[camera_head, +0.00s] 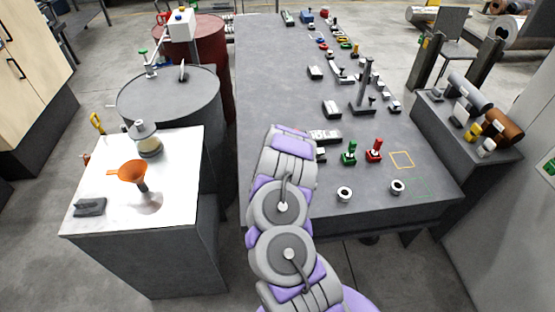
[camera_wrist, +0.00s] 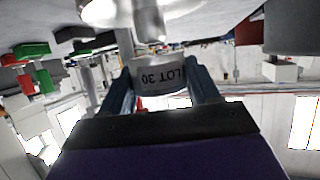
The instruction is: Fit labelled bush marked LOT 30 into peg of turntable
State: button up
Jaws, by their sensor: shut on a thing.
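In the wrist view, which is upside down, my gripper (camera_wrist: 162,82) is shut on the bush (camera_wrist: 160,76), a pale grey ring with a dark "LOT 30" label. A finger presses on each side of it. A metal peg (camera_wrist: 150,22) points from a pale round disc (camera_wrist: 185,12), apparently the turntable, towards the bush. The peg's tip is close to the bush's rim; I cannot tell whether they touch. In the head view my own arm hides my gripper, the bush and the turntable.
The grey bench (camera_head: 275,60) also holds a green fixture (camera_head: 349,153), a red fixture (camera_head: 374,150), two loose rings (camera_head: 345,194) (camera_head: 397,186) and a tall post stand (camera_head: 364,90). Clear bench top lies along the left edge.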

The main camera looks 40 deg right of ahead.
jog(key=shift+f+b, duration=0.6)
jog(key=shift+f, duration=0.85)
jog(key=shift+r, duration=0.1)
jog(key=shift+r+p, duration=1)
jog(key=shift+r, duration=0.2)
jog(key=shift+p, duration=0.55)
dwell(1.3)
jog(key=shift+f+b, duration=0.6)
jog(key=shift+f, duration=0.7)
jog(key=o, duration=1.4)
jog(key=p+v, duration=0.3)
jog(key=v, duration=1.4)
jog(key=shift+a, duration=0.2)
